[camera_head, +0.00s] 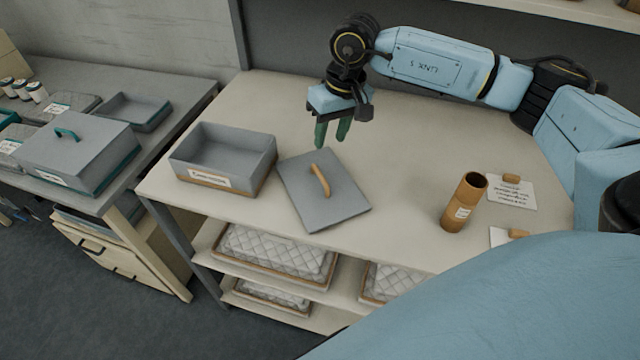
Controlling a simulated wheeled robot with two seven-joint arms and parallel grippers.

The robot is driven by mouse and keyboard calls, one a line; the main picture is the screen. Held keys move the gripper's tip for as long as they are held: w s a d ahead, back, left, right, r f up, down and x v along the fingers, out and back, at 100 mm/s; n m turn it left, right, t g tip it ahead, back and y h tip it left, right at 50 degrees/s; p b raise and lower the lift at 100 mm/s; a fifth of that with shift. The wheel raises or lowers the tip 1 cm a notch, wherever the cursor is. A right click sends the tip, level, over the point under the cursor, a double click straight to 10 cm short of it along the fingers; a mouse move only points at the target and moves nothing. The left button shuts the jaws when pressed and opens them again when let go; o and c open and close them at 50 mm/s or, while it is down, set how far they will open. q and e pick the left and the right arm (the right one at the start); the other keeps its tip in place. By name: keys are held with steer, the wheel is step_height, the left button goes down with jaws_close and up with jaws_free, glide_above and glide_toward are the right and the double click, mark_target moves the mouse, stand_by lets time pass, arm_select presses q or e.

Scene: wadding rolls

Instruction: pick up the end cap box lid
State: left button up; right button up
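A flat grey box lid (309,203) with a curved orange-brown handle (321,180) lies on the pale table, just right of an open grey box (223,161). The box has an orange-brown lower edge and a white label too small to read. My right gripper (332,142) hangs above the table behind the lid, its green fingers pointing down. The fingers look apart with nothing between them. It does not touch the lid. My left gripper is not in view.
An orange-brown tube (464,202) stands at the right, near white cards (512,193). A lidded grey box (78,151) with a teal handle and a shallow tray (134,110) sit on the left table. Quilted rolls or pads (278,254) lie on the shelves below. The table between lid and tube is clear.

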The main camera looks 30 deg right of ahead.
glide_above(320, 174)
steer(key=f, duration=0.4)
steer(key=s+f, duration=0.1)
steer(key=f, duration=0.1)
steer(key=shift+d+f, duration=0.2)
steer(key=shift+d, duration=0.15)
steer(key=shift+w+a+f+p, duration=0.15)
steer(key=shift+f+p, duration=0.1)
steer(key=shift+f, duration=0.6)
steer(key=shift+w+f+p, duration=0.15)
steer(key=shift+f+p, duration=0.1)
steer(key=shift+f, duration=0.65)
steer(key=shift+w+a+f+p, duration=0.15)
steer(key=shift+f+p, duration=0.1)
steer(key=shift+f, duration=0.6)
steer(key=shift+d, duration=0.1)
jaws_close()
